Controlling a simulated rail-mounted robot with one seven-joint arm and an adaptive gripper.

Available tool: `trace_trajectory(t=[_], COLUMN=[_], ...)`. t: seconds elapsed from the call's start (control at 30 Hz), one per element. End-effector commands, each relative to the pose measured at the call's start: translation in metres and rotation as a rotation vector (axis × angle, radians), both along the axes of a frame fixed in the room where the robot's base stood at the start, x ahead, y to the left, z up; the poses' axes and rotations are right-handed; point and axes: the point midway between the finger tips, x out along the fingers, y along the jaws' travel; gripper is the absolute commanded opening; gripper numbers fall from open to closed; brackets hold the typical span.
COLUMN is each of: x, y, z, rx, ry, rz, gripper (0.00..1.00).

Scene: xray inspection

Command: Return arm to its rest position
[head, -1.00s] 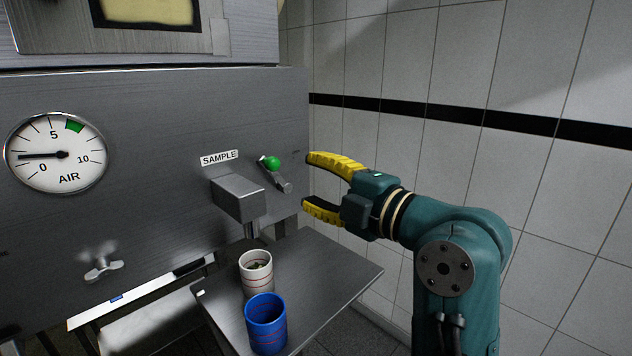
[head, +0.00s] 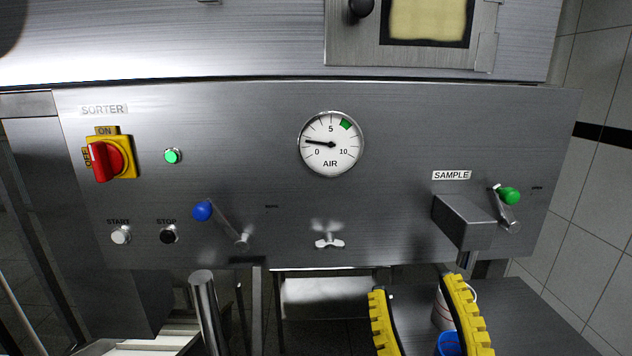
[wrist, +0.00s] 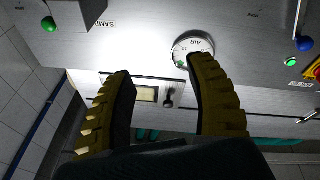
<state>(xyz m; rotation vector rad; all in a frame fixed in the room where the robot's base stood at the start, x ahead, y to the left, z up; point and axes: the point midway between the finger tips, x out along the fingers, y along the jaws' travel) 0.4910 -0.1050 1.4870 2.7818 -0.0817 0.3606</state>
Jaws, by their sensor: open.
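My gripper (head: 424,322) is at the bottom right of the head view, its yellow fingers apart and pointing up. Nothing is between the fingers. It is in front of the small shelf and partly hides the cups there. In the wrist view my gripper (wrist: 160,105) is also open and empty, facing the machine panel, which appears turned upside down. The rest of my arm is out of the head view.
The steel panel carries an air gauge (head: 331,144), a green-knobbed sample lever (head: 508,197), a blue-knobbed lever (head: 203,211) and a red rotary switch (head: 105,158). A sample spout (head: 462,220) juts out above the shelf (head: 515,310). A blue cup (head: 449,344) and a white cup (head: 440,312) stand there.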

Motion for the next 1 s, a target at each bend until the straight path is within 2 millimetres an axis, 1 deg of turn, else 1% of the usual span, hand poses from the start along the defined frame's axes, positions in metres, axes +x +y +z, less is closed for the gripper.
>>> trace_trajectory(t=[0.03,0.1,0.17,0.2,0.23,0.37,0.47,0.6,0.7,0.8,1.0], x=[-0.014,-0.035,-0.055,-0.058,-0.057,-0.056,-0.056,-0.056,-0.056,-0.055,-0.055], y=[0.016,0.031,0.043,0.042,0.04,0.039,0.039,0.039,0.039,0.039,0.038], z=[-0.001,-0.001,0.001,0.021,0.034,0.07,0.101,0.152,0.177,0.186,0.182], rx=[0.077,0.196,0.297,0.32,0.317,0.319,0.32,0.325,0.328,0.329,0.33], ry=[-0.025,-0.065,-0.099,-0.11,-0.109,-0.108,-0.107,-0.107,-0.106,-0.106,-0.106], rz=[0.027,0.062,0.094,0.097,0.093,0.092,0.093,0.094,0.095,0.095,0.095], gripper=[0.56,0.56,0.56,0.56,0.56,0.56,0.56,0.56,0.56,0.56,0.56])
